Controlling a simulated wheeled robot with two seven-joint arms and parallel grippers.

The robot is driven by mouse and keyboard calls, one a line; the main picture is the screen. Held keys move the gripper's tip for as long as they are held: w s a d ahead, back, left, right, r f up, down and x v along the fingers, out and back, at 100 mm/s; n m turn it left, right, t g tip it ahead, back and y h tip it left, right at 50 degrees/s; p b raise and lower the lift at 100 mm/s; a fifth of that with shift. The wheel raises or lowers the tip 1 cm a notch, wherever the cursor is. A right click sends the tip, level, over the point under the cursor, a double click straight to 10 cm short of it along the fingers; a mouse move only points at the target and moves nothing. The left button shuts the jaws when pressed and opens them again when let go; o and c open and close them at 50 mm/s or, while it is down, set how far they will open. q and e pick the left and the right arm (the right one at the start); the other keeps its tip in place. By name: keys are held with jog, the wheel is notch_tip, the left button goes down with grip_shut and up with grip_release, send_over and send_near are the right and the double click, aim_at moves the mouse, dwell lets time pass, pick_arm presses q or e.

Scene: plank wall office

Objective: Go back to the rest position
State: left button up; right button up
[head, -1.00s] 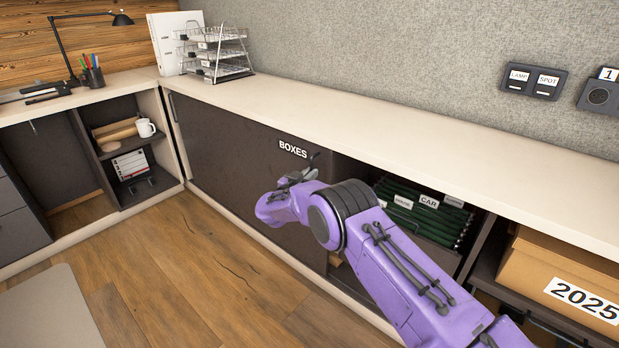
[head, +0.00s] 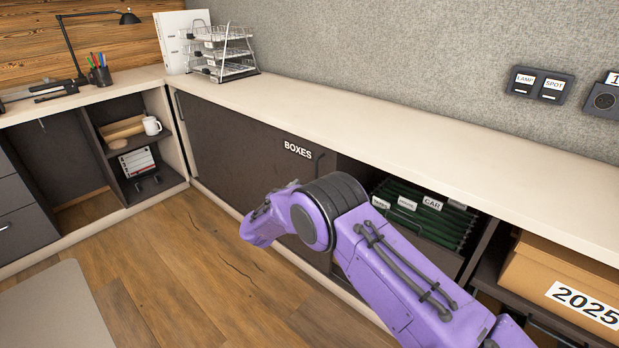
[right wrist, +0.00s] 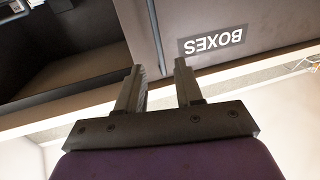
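My right gripper (head: 264,208) is on the purple arm, in front of the dark cabinet door (head: 228,140) labelled BOXES and apart from it. In the right wrist view its two fingers (right wrist: 158,70) stand apart with nothing between them, so it is open and empty. The door label (right wrist: 214,41) shows upside down there. My left gripper is not in view.
A long pale counter (head: 400,135) runs above the cabinets. Right of the door are hanging green files (head: 425,219) and a cardboard box (head: 560,278) marked 2025. A wire tray rack (head: 222,52) stands on the counter.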

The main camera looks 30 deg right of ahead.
jog(key=v, duration=0.2)
jog(key=shift+s+a, duration=0.15)
jog(key=shift+a, duration=0.1)
dwell(0.3)
